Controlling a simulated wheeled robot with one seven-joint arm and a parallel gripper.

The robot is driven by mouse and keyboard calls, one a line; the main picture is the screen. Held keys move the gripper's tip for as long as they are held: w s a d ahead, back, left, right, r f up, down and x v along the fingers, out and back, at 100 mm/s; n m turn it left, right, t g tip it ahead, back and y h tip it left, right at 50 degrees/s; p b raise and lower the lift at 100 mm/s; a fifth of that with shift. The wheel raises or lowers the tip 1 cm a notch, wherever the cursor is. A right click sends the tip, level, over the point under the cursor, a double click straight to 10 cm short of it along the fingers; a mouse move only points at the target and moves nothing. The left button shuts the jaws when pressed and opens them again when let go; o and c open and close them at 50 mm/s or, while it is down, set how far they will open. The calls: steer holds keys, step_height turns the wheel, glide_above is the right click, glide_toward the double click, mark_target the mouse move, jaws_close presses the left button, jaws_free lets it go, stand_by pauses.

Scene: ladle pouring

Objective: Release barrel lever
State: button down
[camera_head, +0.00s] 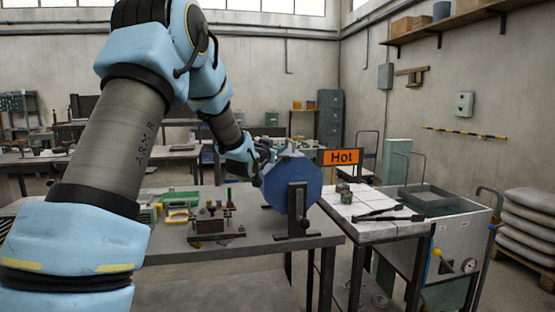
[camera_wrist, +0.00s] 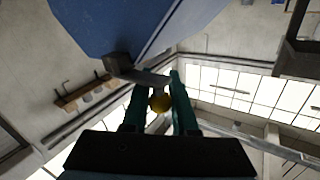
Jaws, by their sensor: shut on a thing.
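The barrel (camera_head: 296,184) is a blue, many-sided drum on dark upright supports at the right end of the grey workbench. In the wrist view its blue side (camera_wrist: 125,25) fills the upper part. In the head view my gripper (camera_head: 262,156) is at the barrel's upper left; the lever is mostly hidden there.
At right is a white-topped table (camera_head: 350,211) with black tongs (camera_head: 390,214) and an orange "Hot" sign (camera_head: 343,157). A metal cart (camera_head: 459,238) stands beyond.

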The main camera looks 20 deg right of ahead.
stand_by(0.3)
steer(key=c, duration=0.7)
jaws_free()
steer(key=shift+s, duration=0.1)
steer(key=b+v, duration=0.3)
steer(key=v, duration=0.7)
steer(key=shift+s+a+b, duration=0.25)
steer(key=shift+s+b, duration=0.05)
